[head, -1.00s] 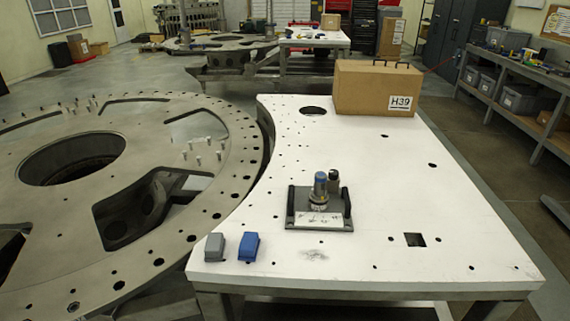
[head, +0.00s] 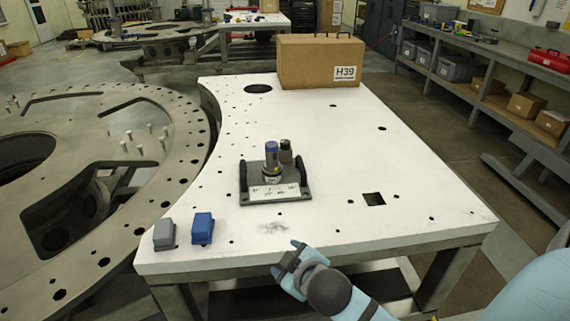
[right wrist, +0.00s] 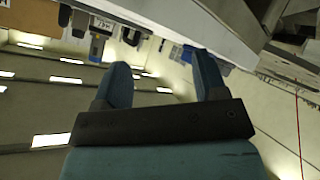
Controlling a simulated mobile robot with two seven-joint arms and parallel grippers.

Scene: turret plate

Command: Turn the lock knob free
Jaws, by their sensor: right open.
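A dark grey plate fixture (head: 275,193) with black side handles sits on the white table. A blue-topped cylinder (head: 271,155) stands on it, with a shorter dark knob-like post (head: 286,154) behind it to the right. I cannot tell from these frames which of the two is the lock knob. My right gripper (head: 286,258) is at the table's front edge, well short of the fixture and touching nothing visible. In the right wrist view its two blue fingers (right wrist: 163,68) are apart with nothing between them. My left gripper is not in view.
The white table (head: 320,140) has several holes. A grey block (head: 164,234) and a blue block (head: 202,228) lie at its front left corner. A cardboard box (head: 318,62) marked H39 stands at the back. A large metal ring (head: 185,172) is at the left.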

